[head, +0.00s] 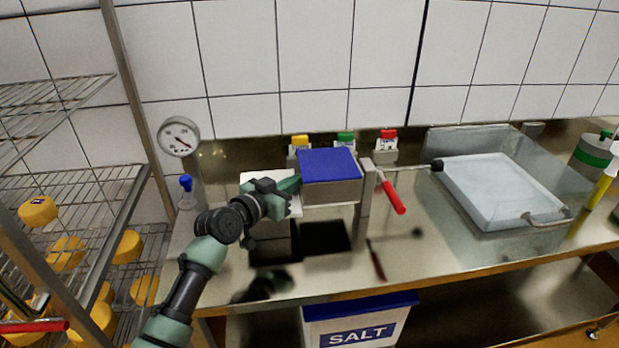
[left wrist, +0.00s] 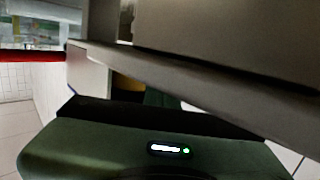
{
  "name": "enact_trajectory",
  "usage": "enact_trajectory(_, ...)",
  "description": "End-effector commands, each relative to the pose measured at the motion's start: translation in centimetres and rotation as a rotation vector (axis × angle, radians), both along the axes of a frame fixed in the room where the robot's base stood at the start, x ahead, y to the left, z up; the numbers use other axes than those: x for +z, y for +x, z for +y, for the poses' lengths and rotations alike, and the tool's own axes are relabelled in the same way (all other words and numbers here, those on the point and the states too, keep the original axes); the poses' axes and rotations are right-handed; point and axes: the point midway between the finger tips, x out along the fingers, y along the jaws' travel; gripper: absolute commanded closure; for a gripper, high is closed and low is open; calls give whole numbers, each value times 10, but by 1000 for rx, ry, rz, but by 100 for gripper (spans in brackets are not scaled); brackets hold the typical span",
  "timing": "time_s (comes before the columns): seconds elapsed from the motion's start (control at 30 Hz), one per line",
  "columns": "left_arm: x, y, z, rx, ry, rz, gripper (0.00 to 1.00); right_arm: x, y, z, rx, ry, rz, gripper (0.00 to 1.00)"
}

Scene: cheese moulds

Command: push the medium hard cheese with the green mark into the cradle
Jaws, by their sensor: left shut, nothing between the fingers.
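My left gripper (head: 288,186) is shut and empty. It is at the left side of a raised grey block with a blue top (head: 328,160), partly over a white board (head: 256,177). I cannot tell whether it touches the block. In the left wrist view, a grey bar (left wrist: 190,82) crosses close above the gripper's dark front edge, and a small yellowish patch (left wrist: 126,87) shows beneath it. I cannot tell whether this patch is the cheese. No cheese with a green mark can be made out, and I cannot identify the cradle. My right gripper is out of view.
A red-handled lever (head: 391,197) is right of the block. A shallow tray (head: 497,193) is at right. Yellow cheeses (head: 38,210) sit on the left rack. The counter's front middle is clear.

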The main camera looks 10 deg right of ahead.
Motion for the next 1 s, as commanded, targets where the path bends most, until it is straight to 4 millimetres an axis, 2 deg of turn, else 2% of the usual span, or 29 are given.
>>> enact_trajectory(0.67,0,0,-6,-1,1,0,100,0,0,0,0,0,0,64)
enact_trajectory(1.0,6,0,11,1,1,-2,100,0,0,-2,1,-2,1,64)
